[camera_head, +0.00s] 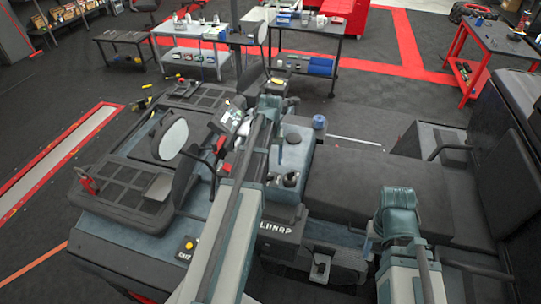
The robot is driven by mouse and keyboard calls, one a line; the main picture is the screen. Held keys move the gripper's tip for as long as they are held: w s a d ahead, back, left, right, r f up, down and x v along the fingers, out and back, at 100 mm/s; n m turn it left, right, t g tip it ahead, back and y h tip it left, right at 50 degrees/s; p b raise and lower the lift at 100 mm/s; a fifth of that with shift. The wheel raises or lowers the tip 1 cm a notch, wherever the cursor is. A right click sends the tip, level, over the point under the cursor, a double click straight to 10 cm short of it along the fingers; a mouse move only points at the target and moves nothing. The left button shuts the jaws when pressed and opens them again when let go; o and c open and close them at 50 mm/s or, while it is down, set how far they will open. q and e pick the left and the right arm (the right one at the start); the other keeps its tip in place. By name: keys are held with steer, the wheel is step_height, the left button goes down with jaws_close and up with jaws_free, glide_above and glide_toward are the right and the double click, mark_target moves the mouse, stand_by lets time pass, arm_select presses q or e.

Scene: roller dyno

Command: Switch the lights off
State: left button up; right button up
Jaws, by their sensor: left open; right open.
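I cannot pick out a light switch for certain. The vehicle's dashboard (120,187) lies at the left, with a yellow button (189,245) on a small dark panel near its front edge. A centre console (291,150) carries dark knobs and a blue round cap (319,122). My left arm reaches up across the console, and its gripper (277,90) is open near the console's far end, apart from the yellow button. My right gripper (373,238) is open and small in view, low over the seat's front edge. My arms hide part of the console and dashboard.
A dark seat (380,185) fills the right middle. Behind are a grey cart (190,62), a dark workbench (310,45) and a red-legged table (495,37). Open floor lies beyond the vehicle.

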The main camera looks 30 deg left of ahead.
arm_select(q)
step_height(320, 180, up, 8)
steer(key=p, duration=0.7)
steer(key=shift+r, duration=0.15)
arm_select(e)
step_height(320, 180, up, 8)
steer(key=shift+r, duration=0.15)
